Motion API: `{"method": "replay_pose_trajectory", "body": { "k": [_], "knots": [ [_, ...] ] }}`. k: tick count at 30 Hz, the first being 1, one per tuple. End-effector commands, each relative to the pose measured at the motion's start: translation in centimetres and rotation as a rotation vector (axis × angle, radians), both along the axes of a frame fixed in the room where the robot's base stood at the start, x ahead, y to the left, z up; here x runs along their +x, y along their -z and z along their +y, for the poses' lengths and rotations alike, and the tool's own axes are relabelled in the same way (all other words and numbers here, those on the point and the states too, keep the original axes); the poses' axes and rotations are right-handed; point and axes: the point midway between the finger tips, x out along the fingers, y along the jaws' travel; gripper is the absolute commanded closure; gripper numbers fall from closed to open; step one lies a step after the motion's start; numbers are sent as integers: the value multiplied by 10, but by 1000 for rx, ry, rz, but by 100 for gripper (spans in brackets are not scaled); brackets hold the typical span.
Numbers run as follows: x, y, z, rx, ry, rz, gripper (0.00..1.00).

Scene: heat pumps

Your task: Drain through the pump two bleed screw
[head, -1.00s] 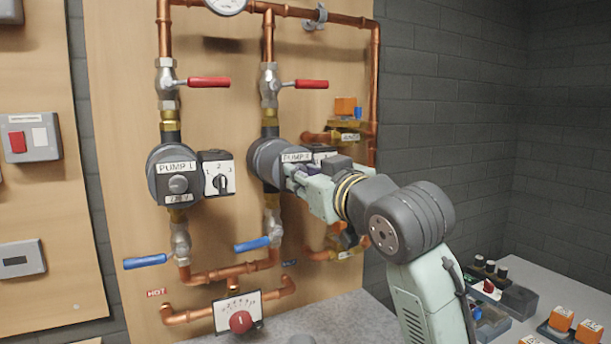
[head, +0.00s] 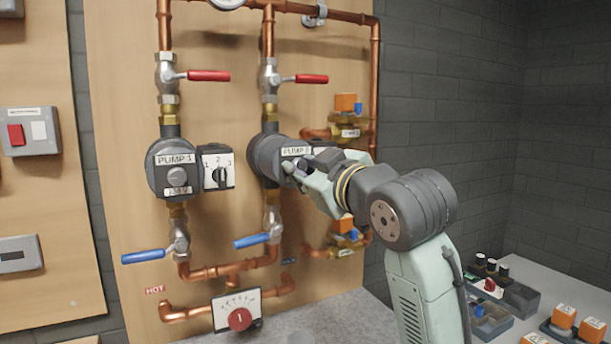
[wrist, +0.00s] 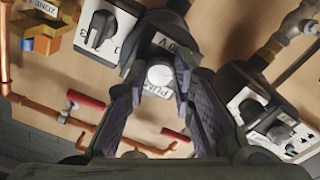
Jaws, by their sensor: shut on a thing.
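Pump two (head: 264,160) is on the wooden board, right of pump one (head: 166,177), with its front partly hidden by my gripper (head: 292,167). In the wrist view, pump two's pale round bleed screw (wrist: 160,74) sits in the middle of its face, beside a white label. My gripper (wrist: 160,82) is shut on this screw, with one dark ridged finger on each side. The speed dial box of pump two (wrist: 101,33) shows at the upper left of the wrist view. In the head view it is mostly hidden behind my gripper.
Red-handled valves (head: 208,75) sit above the pumps and blue-handled valves (head: 143,256) below. Copper pipes and orange-topped zone valves (head: 346,103) lie close to the right of pump two. A bench with bins (head: 500,296) stands at the lower right.

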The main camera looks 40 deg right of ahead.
Motion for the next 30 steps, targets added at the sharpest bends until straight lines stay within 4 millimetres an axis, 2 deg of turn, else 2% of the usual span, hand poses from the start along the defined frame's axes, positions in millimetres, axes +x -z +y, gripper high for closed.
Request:
{"method": "replay_pose_trajectory", "body": {
  "k": [30],
  "knots": [
    [0,1,0,-940,-1,226,100]
  ]
}}
